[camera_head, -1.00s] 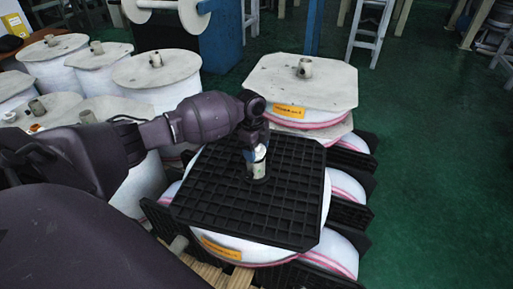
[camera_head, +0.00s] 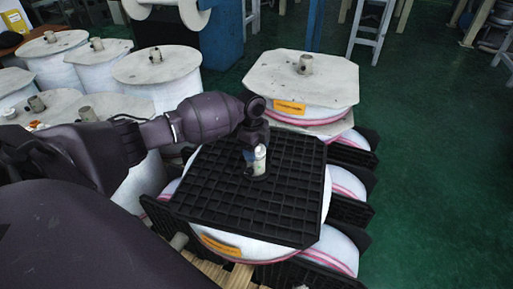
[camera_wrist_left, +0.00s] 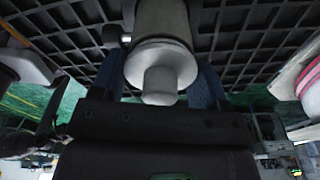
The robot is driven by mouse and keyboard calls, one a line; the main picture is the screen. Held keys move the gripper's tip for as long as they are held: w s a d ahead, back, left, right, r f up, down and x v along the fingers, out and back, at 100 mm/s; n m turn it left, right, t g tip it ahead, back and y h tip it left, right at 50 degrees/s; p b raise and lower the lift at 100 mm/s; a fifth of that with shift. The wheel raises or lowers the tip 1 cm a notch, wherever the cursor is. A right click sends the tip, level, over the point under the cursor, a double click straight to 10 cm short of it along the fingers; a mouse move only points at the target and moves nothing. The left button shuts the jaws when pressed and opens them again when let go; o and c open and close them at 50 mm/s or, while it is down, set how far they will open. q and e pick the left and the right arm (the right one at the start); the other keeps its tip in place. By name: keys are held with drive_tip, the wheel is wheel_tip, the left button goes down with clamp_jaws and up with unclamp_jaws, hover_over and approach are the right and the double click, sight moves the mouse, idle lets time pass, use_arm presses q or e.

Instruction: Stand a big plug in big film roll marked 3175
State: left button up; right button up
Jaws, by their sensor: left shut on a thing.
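A film roll with a black grid top plate (camera_head: 215,205) stands in the middle of the head view. It has an orange label (camera_head: 221,246) whose marking is too small to read. A pale plug (camera_head: 259,161) stands about upright over the centre of the plate, its foot at a dark round collar. How deep it sits is hidden. My right gripper is out of view.
Behind stands a film roll with a pale top (camera_head: 300,82), an orange label and a plug (camera_head: 306,64) at its centre. Several white rolls (camera_head: 157,67) with plugs crowd the left. The green floor (camera_head: 430,180) at right is clear.

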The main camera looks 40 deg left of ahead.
use_arm(q)
drive_tip(key=shift+f, duration=0.2)
drive_tip(key=o, duration=1)
drive_tip(key=r, duration=0.3)
drive_tip(key=a+r+p, duration=0.1)
drive_tip(key=r, duration=0.6)
drive_tip(key=shift+a+r+p, duration=0.15)
drive_tip(key=shift+r+p, duration=0.2)
drive_tip(key=shift+r, duration=0.05)
